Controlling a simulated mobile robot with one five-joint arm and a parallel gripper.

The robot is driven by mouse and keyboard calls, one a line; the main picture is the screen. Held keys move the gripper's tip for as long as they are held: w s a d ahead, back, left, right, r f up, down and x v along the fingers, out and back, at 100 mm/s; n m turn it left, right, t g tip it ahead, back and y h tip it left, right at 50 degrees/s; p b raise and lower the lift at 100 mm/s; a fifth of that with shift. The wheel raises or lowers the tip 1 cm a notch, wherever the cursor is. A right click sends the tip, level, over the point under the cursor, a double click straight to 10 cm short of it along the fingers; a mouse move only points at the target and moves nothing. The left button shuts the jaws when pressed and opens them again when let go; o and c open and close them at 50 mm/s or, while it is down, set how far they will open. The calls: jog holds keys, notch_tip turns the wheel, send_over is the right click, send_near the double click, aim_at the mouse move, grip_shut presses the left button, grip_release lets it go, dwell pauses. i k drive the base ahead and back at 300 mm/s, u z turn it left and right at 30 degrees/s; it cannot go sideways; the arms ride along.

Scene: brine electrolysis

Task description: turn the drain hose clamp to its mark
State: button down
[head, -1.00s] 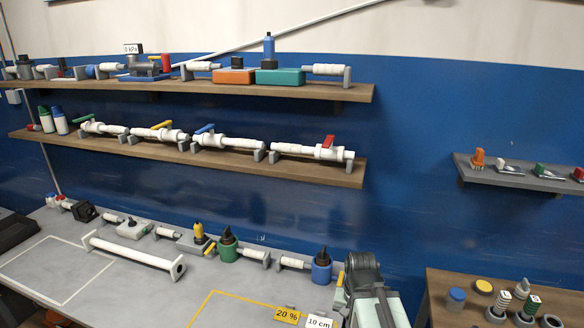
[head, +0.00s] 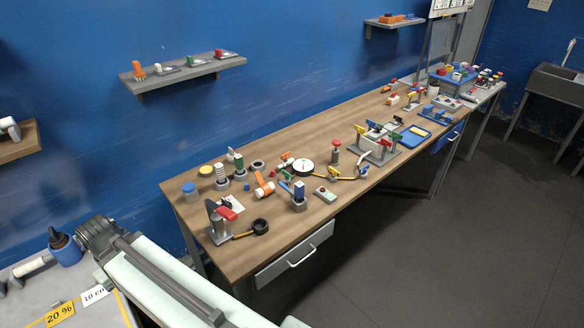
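I cannot pick out the drain hose clamp or its mark for sure at this distance. On the near end of the wooden bench (head: 330,122), a grey stand with a red part (head: 227,213) has a yellow-and-black piece ending in a black ring (head: 260,226) beside it. Behind it lies a white piece with orange parts (head: 264,187). My arm crosses the lower left, short of the bench. My gripper is not in view.
A drawer with a handle (head: 295,257) is under the bench's near end. A wall shelf (head: 190,66) holds small coloured parts. A blue tray (head: 411,136) lies farther along. The grey table (head: 30,300) is at lower left. The dark floor (head: 450,240) at right is clear.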

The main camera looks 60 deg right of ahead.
aim_at(286, 156)
jog(key=k, duration=0.7)
jog(key=u, duration=1.95)
jog(key=i, duration=1.05)
jog(key=z, duration=3.95)
jog(key=i, duration=1)
jog(key=u, duration=0.05)
